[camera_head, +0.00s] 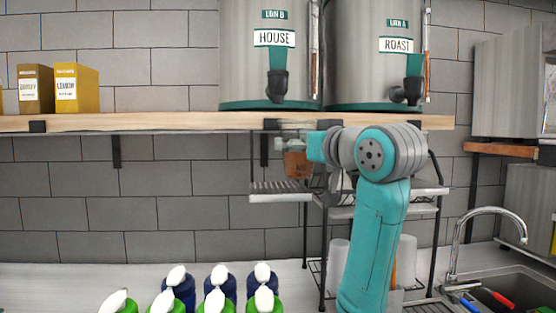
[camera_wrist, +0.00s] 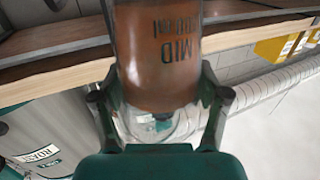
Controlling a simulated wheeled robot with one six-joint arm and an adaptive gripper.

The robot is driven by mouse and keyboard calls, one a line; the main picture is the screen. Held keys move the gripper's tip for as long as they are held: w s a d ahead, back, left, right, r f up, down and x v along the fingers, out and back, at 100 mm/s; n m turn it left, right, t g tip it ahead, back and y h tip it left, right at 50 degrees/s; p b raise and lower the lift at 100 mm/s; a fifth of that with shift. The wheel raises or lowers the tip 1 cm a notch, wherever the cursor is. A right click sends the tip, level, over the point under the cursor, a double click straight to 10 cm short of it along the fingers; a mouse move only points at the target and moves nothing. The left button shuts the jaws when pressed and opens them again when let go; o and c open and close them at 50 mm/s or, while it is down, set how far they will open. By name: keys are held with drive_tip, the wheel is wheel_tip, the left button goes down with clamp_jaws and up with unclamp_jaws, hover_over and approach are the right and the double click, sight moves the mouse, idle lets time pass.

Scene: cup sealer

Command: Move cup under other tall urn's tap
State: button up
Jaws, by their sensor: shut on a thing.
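My gripper (camera_head: 305,148) is shut on a clear cup (camera_head: 298,165) with brown drink in it. In the wrist view the cup (camera_wrist: 158,50) fills the middle, marked "MID", with my gripper's fingers (camera_wrist: 160,105) on both sides. In the head view the cup is below the shelf edge, above a small metal rack shelf, partly hidden by my gripper. The tall HOUSE urn (camera_head: 245,60) and the tall ROAST urn (camera_head: 360,60) stand on the shelf. Each has a dark tap: the HOUSE tap (camera_head: 277,85) and the ROAST tap (camera_head: 408,92). The ROAST urn (camera_wrist: 70,120) also shows in the wrist view.
The wooden shelf (camera_head: 150,122) runs just above my gripper. A metal rack (camera_head: 280,192) stands below it. Yellow and brown boxes (camera_head: 77,88) are on the shelf at left. Several bottles (camera_head: 220,285) line the counter. A sink and faucet (camera_head: 470,215) are at right.

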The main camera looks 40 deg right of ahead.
sight(307, 164)
drive_tip(key=shift+w+d+f, duration=0.3)
drive_tip(key=shift+w+f, duration=0.25)
drive_tip(key=shift+w, duration=0.9)
drive_tip(key=shift+w+d+f, duration=0.3)
drive_tip(key=shift+w+f, duration=0.3)
drive_tip(key=shift+w, duration=0.9)
drive_tip(key=shift+w+d+f, duration=0.3)
drive_tip(key=shift+w+f, duration=0.25)
drive_tip(key=shift+w, duration=0.9)
drive_tip(key=shift+f, duration=0.1)
drive_tip(key=o, duration=1.5)
drive_tip(key=v, duration=1.2)
